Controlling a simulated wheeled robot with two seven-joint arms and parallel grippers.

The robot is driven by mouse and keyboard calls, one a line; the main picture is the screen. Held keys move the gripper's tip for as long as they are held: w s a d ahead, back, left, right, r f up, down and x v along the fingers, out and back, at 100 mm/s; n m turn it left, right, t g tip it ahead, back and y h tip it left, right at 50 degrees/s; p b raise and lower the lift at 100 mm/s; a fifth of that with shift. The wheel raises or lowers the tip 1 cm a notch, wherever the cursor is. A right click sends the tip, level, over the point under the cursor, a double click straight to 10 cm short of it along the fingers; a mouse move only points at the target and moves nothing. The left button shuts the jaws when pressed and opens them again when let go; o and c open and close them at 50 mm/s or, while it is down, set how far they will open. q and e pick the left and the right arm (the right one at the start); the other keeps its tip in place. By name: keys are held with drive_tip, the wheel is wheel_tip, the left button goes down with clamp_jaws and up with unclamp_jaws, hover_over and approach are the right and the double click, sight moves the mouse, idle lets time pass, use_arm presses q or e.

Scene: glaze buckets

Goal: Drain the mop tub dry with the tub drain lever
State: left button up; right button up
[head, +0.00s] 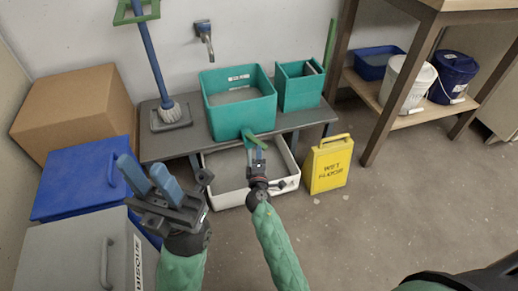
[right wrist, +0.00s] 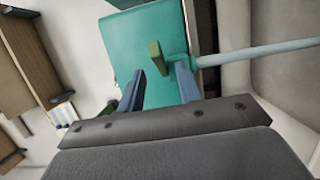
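The teal mop tub (head: 226,120) stands on a low bench, with a grey surface inside that looks like water. The green drain lever (head: 249,136) is at its lower front. My right gripper (head: 257,150) is at the lever, in front of the tub. In the right wrist view, the blue fingers stand apart with the green lever (right wrist: 157,56) between them and gaps visible; the tub (right wrist: 143,38) fills the space beyond. Contact cannot be told. My left gripper (head: 143,167) is open and empty, above the boxes at left.
A white basin (head: 290,185) sits on the floor below the tub. A yellow wet-floor sign (head: 328,165) stands to its right.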

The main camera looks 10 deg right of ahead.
drive_tip(key=shift+v, duration=0.9)
drive_tip(key=shift+c, duration=0.2)
